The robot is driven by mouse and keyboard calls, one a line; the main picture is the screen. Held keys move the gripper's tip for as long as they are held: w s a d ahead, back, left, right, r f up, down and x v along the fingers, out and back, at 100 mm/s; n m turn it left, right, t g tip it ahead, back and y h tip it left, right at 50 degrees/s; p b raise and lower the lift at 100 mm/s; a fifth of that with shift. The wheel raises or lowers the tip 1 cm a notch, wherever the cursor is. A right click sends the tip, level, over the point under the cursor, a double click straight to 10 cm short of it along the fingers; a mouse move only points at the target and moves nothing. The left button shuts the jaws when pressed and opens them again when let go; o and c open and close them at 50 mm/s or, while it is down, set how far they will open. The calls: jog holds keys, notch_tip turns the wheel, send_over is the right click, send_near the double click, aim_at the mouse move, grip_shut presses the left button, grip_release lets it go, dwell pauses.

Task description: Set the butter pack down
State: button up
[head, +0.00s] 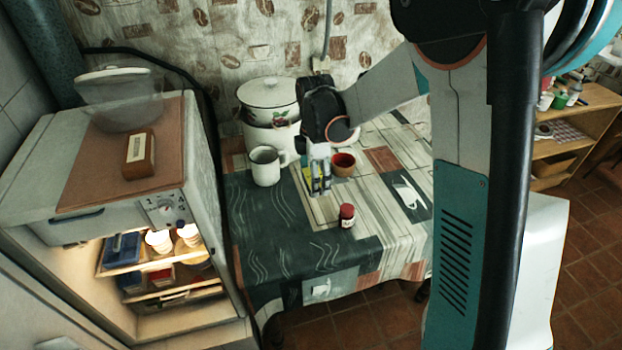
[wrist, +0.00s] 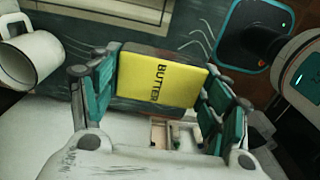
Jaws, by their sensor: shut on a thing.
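The butter pack (wrist: 160,78) is a yellow block with a dark "BUTTER" label. In the wrist view it sits between the two teal-padded fingers of my gripper (head: 319,186), which is shut on it. In the head view only a small yellow part of the pack (head: 307,174) shows beside the fingers. My gripper points down over the table (head: 262,222), between a white mug and a reddish-brown bowl. I cannot tell whether the pack touches the tablecloth.
The white mug (head: 266,168) stands left of my gripper and the bowl (head: 343,164) close on its right. A red-lidded jar (head: 347,216) stands in front. A lidded enamel pot (head: 270,125) is behind. The cloth at front left is clear. An open fridge (head: 133,222) stands left.

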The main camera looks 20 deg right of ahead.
jog(key=shift+r, duration=0.4)
jog(key=shift+s+f+m, duration=0.3)
jog(key=shift+f+m, duration=0.2)
jog(key=shift+m, duration=0.5)
jog(key=s+f+m, duration=0.5)
jog(key=f+m, duration=0.1)
jog(key=m, duration=1)
jog(key=shift+s+f, duration=0.15)
jog(key=shift+f, duration=0.15)
jog(key=shift+d, duration=0.1)
notch_tip(320, 180, up, 7)
jog(key=n+p, duration=0.4)
jog(key=n, duration=0.9)
send_over(323, 226)
jog(key=shift+n, duration=0.3)
notch_tip(323, 226, down, 19)
jog(key=b, duration=0.6)
jog(key=shift+f, duration=0.15)
